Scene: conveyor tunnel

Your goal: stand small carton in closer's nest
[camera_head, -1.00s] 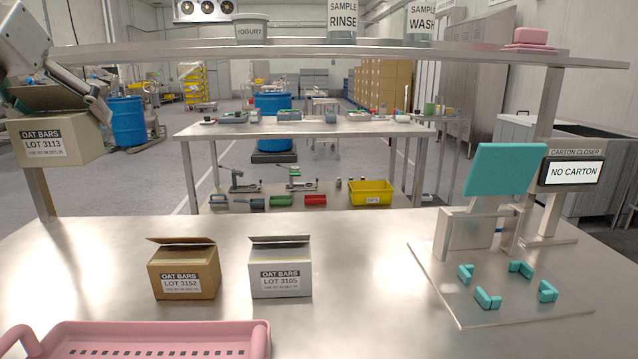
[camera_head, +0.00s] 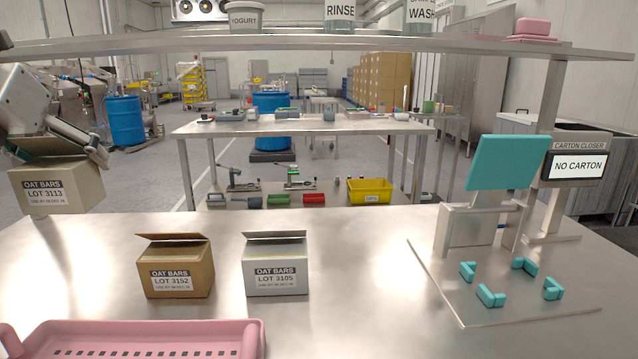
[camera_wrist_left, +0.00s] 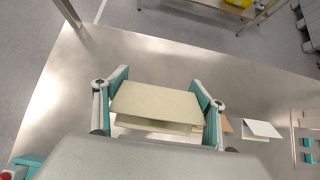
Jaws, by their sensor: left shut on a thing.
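My left gripper (camera_head: 57,150) is shut on a carton labelled LOT 3113 (camera_head: 60,190) at the left, with a finger on either side of it near the top. In the left wrist view the teal pads flank the same carton (camera_wrist_left: 157,100), and its lid flap covers the view inside. The carton is upright and appears to be above the table. The carton closer (camera_head: 507,163) stands at the right, its teal plate raised and its screen reading NO CARTON. Its nest (camera_head: 510,284) of several teal corner pieces on a metal plate is empty. My right gripper is out of view.
A brown carton LOT 3152 (camera_head: 177,272) and a white carton LOT 3105 (camera_head: 275,270), lids ajar, stand mid-table. A pink tray (camera_head: 150,328) lies at the front left. A shelf (camera_head: 300,47) spans overhead. The table between the white carton and the closer is clear.

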